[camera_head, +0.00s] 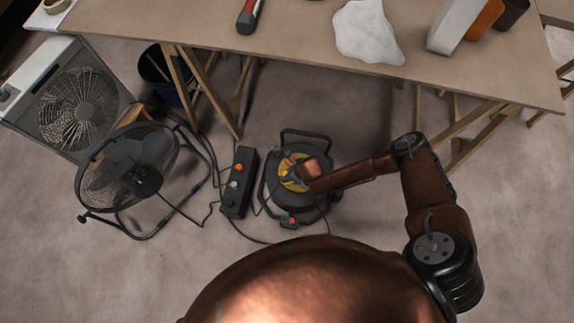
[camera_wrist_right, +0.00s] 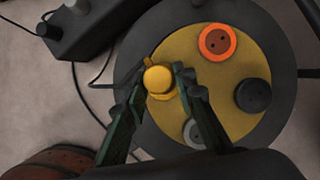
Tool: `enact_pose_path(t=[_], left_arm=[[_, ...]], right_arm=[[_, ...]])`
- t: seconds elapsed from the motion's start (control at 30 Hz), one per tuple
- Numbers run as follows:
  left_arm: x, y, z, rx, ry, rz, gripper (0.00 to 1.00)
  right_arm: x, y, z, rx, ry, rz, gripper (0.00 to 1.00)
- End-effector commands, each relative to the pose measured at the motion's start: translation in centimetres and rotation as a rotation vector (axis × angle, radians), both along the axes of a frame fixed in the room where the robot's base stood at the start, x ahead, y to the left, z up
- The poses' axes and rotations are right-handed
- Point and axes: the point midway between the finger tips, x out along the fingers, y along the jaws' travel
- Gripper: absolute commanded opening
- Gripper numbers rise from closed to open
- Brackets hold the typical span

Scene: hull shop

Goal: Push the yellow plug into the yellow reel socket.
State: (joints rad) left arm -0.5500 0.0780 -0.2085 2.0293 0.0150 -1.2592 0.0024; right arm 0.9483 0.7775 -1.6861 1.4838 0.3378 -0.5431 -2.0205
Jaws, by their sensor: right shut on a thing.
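The cable reel (camera_head: 316,203) stands on the floor, black with a yellow face (camera_wrist_right: 235,71). In the right wrist view the face carries an orange socket (camera_wrist_right: 217,40), a black one (camera_wrist_right: 253,95) and a grey one (camera_wrist_right: 195,133). My right gripper (camera_wrist_right: 158,78), over the reel in the head view (camera_head: 290,172), is shut on the yellow plug (camera_wrist_right: 158,80). The plug is over the left part of the face. The yellow socket is not clear; the plug and fingers cover that part. I cannot tell whether the plug touches it. My left gripper is not in view.
A black power box (camera_head: 237,182) with cables stands just left of the reel. A round fan (camera_head: 128,170), a box fan (camera_head: 80,105) and a dark bucket (camera_head: 163,72) are farther left. A trestle table (camera_head: 300,42) stands behind. Floor right of the reel is mostly clear.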

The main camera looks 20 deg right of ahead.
Motion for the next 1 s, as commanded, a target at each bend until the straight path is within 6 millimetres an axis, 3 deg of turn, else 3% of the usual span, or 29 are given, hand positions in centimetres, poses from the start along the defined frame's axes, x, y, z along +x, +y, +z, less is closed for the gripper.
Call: enact_pose_path(t=[1.0], left_arm=[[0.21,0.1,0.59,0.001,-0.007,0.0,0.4]], right_arm=[[-0.62,-0.33,0.07,-0.003,0.016,0.0,0.04]])
